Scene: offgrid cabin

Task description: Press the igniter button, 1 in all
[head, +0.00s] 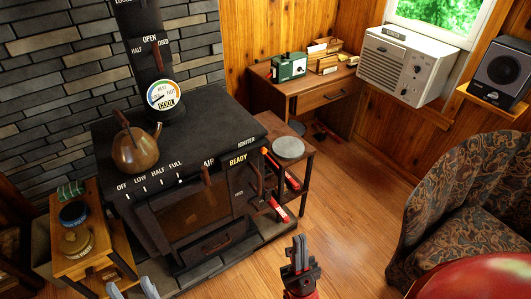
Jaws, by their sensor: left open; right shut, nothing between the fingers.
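The black stove (222,130) stands left of centre against a stone wall. The word IGNITER is printed at the right end of its top front edge, above a panel marked READY (238,160).
A copper kettle (136,150) sits on the stove's left. A side stand (308,155) with red items adjoins its right side. A small wooden stand (70,267) is at left. A patterned armchair (428,185) is at right. The wooden floor (345,215) between is clear.

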